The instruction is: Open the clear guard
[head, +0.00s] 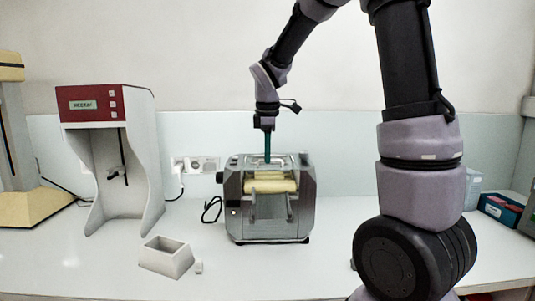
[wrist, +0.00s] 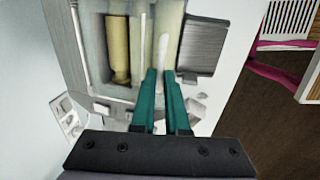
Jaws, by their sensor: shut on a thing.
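The cream mill (head: 270,225) is a grey metal machine with cream rollers (head: 270,186) on the white bench. Its clear guard (head: 287,160) appears as a see-through panel over the top; its outline is faint and its exact angle is hard to tell. My gripper (head: 267,159) points down at the mill's top. In the wrist view its teal fingers (wrist: 162,72) are close together over the rollers (wrist: 143,45), shut on a thin part of the guard. The gripped part is mostly hidden between the fingers.
A red-and-white machine (head: 105,150) stands at the left, with a white hollow block (head: 167,257) in front of it. A power socket (head: 197,164) is on the wall behind. Blue boxes (head: 500,209) sit at the far right. The bench in front of the mill is clear.

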